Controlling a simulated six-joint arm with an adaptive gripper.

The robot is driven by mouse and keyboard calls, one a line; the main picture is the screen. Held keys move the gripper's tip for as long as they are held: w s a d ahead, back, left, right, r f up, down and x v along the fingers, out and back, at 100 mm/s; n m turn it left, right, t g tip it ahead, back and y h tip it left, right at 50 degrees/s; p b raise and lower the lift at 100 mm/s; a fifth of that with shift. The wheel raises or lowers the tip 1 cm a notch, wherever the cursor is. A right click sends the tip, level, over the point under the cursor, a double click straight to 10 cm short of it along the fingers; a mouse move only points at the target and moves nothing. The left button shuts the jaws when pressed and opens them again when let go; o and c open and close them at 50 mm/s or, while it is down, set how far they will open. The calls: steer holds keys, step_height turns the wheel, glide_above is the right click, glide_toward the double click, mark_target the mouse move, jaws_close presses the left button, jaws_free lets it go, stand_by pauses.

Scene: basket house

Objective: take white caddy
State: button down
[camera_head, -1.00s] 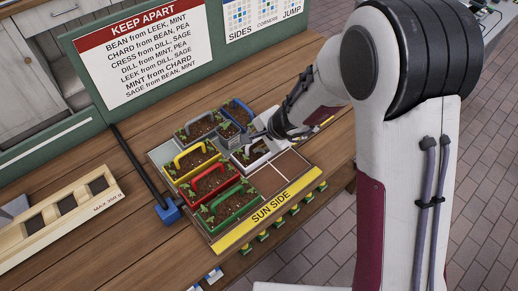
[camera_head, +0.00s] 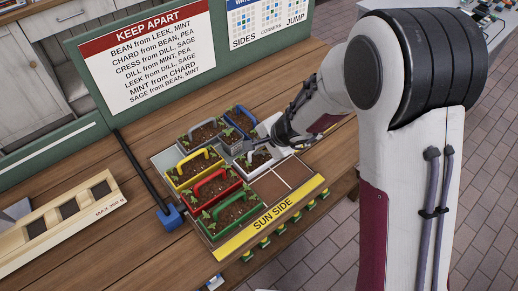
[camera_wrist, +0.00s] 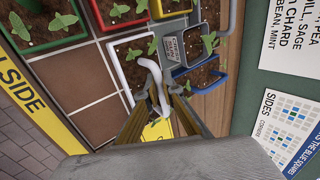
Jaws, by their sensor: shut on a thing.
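The white caddy (camera_head: 258,161) stands in the tray, at the right of the planted block in the head view. It holds dark soil and small green seedlings. In the wrist view its white rim (camera_wrist: 117,62) and raised white handle (camera_wrist: 150,66) show; part of the caddy is hidden behind my fingers. My gripper (camera_wrist: 163,98) is shut on the white handle. In the head view my gripper (camera_head: 270,144) reaches in from the right and covers part of the caddy. I cannot tell whether the caddy is clear of the tray floor.
Grey (camera_head: 204,131), blue (camera_head: 241,118), yellow (camera_head: 193,167), red (camera_head: 213,187) and green (camera_head: 233,209) caddies stand close by. A small grey labelled block (camera_wrist: 173,47) is beside the white one. Bare tray cells (camera_head: 270,186) lie in front. A green sign board (camera_head: 215,40) stands behind.

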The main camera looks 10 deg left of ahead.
steer(key=shift+r, duration=0.15)
steer(key=shift+r, duration=4.75)
steer(key=shift+w+d+r, duration=0.1)
steer(key=shift+r, duration=0.05)
